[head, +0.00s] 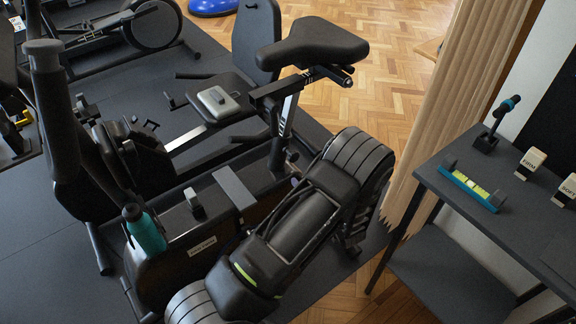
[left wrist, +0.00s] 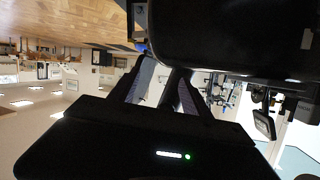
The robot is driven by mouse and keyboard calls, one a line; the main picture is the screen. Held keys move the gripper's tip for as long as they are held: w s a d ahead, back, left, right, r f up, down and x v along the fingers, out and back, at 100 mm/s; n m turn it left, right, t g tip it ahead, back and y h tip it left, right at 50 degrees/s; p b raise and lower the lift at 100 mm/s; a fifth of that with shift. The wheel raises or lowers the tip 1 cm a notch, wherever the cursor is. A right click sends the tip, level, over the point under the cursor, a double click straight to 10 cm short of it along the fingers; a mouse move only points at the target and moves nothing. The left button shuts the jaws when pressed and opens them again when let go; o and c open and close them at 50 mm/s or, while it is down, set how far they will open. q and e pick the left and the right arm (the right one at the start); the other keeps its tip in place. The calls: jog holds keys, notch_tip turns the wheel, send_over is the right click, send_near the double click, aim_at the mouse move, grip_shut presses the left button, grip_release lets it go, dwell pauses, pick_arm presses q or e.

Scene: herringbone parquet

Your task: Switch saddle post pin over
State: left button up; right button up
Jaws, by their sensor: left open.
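The black saddle (head: 312,44) sits on top of its post (head: 284,118), upright on the exercise bike. A small dark piece with a bluish edge (head: 342,76) shows under the saddle's rear; I cannot tell if it is the pin. In the left wrist view, which is upside down, my left gripper (left wrist: 165,75) is open, its two fingers apart. A dark bar shows between the fingers; I cannot tell how near it is. A large black rounded shape (left wrist: 230,35) fills the top right there. The right gripper is not in view.
A dark table (head: 443,195) at right holds a teal spirit level (head: 473,187), a dark stand with a teal-tipped lever (head: 497,124) and small label blocks, one reading FIRM (head: 530,162). A teal bottle (head: 146,232) is on the bike.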

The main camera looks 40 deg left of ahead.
aim_at(288, 149)
pick_arm(q)
jog(key=r+n+y, duration=0.1)
jog(key=r, duration=0.1)
jog(key=a+r+n+g+y+b, duration=0.1)
jog(key=r+y, duration=0.1)
jog(key=r+n+y, duration=0.1)
jog(key=shift+w+a+r+n+g+y+b, duration=0.15)
jog(key=shift+a+r+n+g+y+b, duration=0.15)
jog(key=shift+a+r+n+g+b, duration=0.1)
jog(key=shift+r, duration=0.3)
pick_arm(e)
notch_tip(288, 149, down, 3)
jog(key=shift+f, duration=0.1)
pick_arm(q)
jog(key=shift+x, duration=3.9)
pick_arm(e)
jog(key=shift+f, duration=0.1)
pick_arm(q)
jog(key=shift+c, duration=0.5)
grip_shut()
